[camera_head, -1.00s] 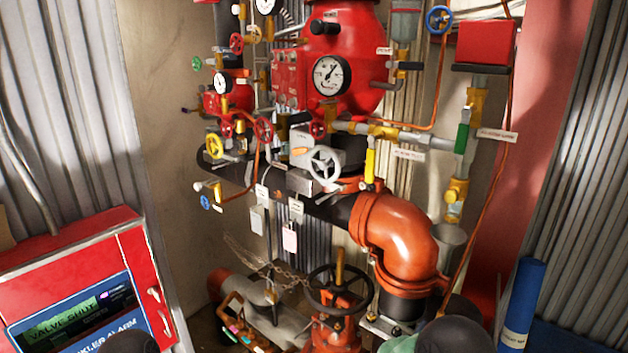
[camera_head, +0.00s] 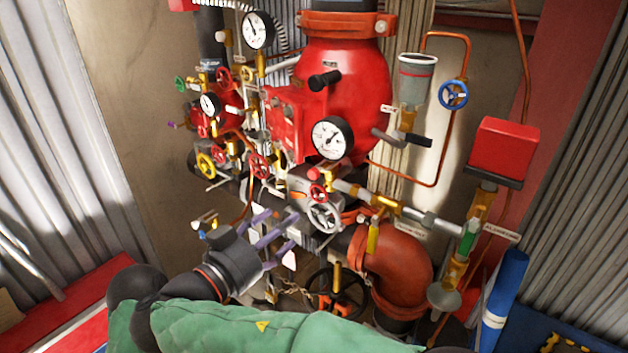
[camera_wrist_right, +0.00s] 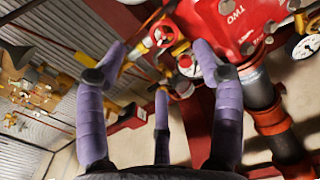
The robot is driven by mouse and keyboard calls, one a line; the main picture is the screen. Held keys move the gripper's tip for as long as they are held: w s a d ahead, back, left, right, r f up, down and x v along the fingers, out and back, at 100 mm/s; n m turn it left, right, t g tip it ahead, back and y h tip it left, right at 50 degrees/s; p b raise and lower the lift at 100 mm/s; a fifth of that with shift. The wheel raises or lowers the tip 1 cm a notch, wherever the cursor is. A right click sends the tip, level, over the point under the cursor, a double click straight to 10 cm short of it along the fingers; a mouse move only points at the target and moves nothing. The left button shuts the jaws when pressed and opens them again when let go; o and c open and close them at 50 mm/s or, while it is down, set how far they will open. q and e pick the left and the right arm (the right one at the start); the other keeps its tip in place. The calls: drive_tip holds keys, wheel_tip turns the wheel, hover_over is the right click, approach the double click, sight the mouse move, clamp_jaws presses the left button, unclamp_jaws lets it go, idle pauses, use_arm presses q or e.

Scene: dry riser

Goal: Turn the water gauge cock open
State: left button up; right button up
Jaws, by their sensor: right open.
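My right gripper (camera_head: 272,232) has purple fingers, spread open and empty, in front of the lower left pipework. The wrist view also shows the open fingers (camera_wrist_right: 160,68), with a red handwheel (camera_wrist_right: 165,33) beyond the gap and nothing between them. A white-faced gauge (camera_head: 332,138) sits on the red valve body, and another gauge (camera_head: 257,30) is higher at left with a brass cock (camera_head: 260,65) below it. A smaller gauge (camera_head: 210,104) is further left. I cannot read which cock is the water gauge cock or its position. My left gripper is out of view.
An orange elbow pipe (camera_head: 398,268) stands at right. A red box (camera_head: 503,147) is further right. Open air lies left of the pipework.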

sight(316, 196)
drive_tip(key=p+x, duration=0.1)
drive_tip(key=x, duration=0.2)
drive_tip(key=p+x, duration=0.1)
drive_tip(key=x, duration=0.3)
drive_tip(key=r+p+x, duration=0.1)
drive_tip(key=p+x, duration=0.1)
drive_tip(key=x, duration=0.1)
drive_tip(key=shift+w+d+r, duration=0.1)
drive_tip(key=shift+w+d, duration=0.05)
drive_tip(key=shift+d, duration=0.05)
drive_tip(key=c, duration=1.2)
